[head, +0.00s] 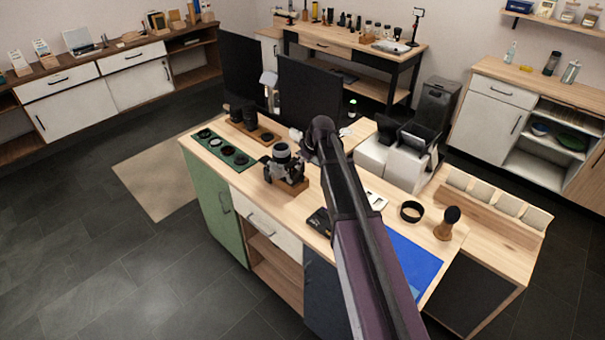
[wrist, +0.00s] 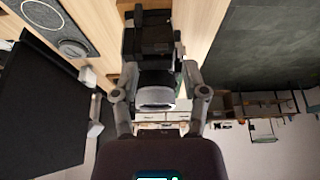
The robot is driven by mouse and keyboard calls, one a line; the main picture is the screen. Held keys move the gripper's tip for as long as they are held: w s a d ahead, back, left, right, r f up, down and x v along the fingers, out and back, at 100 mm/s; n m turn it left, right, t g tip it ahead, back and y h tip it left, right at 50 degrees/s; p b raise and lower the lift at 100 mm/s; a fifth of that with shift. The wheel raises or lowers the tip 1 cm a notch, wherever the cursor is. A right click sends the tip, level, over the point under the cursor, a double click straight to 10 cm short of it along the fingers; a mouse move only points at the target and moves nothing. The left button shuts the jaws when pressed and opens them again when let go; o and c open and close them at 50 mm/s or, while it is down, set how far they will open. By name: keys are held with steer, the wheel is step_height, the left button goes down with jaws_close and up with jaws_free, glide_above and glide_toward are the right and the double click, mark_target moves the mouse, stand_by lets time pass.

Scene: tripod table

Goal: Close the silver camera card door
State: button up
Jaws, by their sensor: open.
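The silver and black camera (head: 283,163) stands on a wooden block near the middle of the worktable. In the wrist view a dark, blocky body with a pale round part (wrist: 155,97), which looks like the camera, lies ahead and between my fingers. My gripper (wrist: 156,70) is open, with one finger on each side of this view's middle. I cannot tell whether either finger touches the camera. The card door cannot be made out in either view. In the head view my arm's end is just right of and behind the camera, and my fingers are hard to make out.
A green mat (head: 222,148) with round lens parts lies left of the camera. Dark monitors (head: 308,92) stand behind it. Open floor lies in front and left.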

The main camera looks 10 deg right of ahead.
mark_target(296, 173)
steer(key=shift+b+x, duration=1.6)
steer(key=shift+x, duration=0.5)
jaws_close()
